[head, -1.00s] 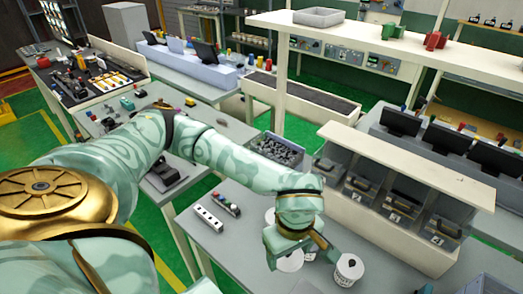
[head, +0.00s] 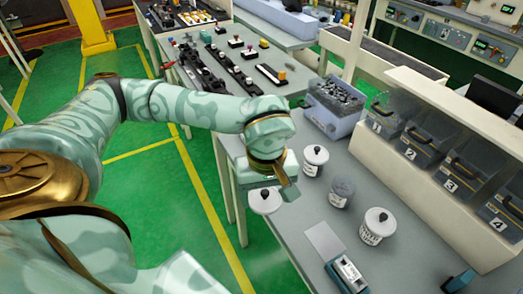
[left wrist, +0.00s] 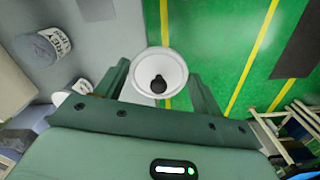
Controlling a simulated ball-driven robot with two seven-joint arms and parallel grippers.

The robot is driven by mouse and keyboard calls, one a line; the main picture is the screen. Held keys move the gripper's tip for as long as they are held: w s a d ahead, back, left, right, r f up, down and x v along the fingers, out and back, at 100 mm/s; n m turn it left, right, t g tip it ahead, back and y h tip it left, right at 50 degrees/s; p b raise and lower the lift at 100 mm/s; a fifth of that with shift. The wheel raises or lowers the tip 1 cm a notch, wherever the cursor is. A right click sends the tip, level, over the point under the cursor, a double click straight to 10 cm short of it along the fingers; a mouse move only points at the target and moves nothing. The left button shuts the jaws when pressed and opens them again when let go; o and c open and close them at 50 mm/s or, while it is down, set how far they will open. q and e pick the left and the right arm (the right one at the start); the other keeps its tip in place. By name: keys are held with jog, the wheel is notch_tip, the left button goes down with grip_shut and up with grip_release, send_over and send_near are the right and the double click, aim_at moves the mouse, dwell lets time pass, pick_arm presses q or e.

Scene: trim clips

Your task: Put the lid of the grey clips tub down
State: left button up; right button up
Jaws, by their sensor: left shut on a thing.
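My left gripper (head: 266,182) is shut on a round white lid with a black knob (head: 264,201), which hangs by the table's left edge. In the left wrist view the lid (left wrist: 160,72) sits between the fingers with green floor behind it. The grey clips tub (head: 341,191) stands upright on the table, to the right of the lid and apart from it. Its top looks uncovered, with grey contents; its "GREY" label shows in the left wrist view (left wrist: 60,42). A small teal part at the bottom right, probably my right gripper (head: 458,281), is mostly cut off.
White lidded tubs stand behind (head: 315,162) and in front (head: 376,228) of the grey one. A flat grey plate (head: 324,241) and a small device (head: 346,274) lie nearer. Numbered bins (head: 420,145) line the right; a clear crate of parts (head: 334,105) is at the back.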

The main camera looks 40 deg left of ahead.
pick_arm(q)
jog(key=shift+s+a+m, duration=0.15)
jog(key=shift+s+m, duration=0.1)
jog(key=shift+m, duration=0.05)
jog(key=shift+a, duration=0.1)
jog(key=shift+m, duration=0.3)
jog(key=w+a+f+b, duration=0.1)
jog(key=w+f, duration=0.2)
jog(key=w, duration=0.1)
jog(key=w+a+f+b, duration=0.1)
jog(key=w+a+f, duration=0.1)
jog(key=w+f, duration=0.1)
jog(key=w+a+f+b, duration=0.1)
jog(key=w+f, duration=0.2)
jog(key=w, duration=0.2)
jog(key=shift+w+a+f, duration=0.25)
jog(key=shift+w+a, duration=0.1)
jog(key=shift+a, duration=0.05)
jog(key=f, duration=0.2)
jog(key=f+b, duration=0.1)
jog(key=shift+w+a+f, duration=0.1)
jog(key=shift+w+f, duration=0.1)
jog(key=shift+f, duration=0.2)
jog(key=shift+r, duration=0.15)
pick_arm(e)
jog(key=f, duration=0.2)
jog(key=s+a+f, duration=0.1)
jog(key=shift+s+a+f, duration=0.1)
jog(key=shift+f, duration=0.25)
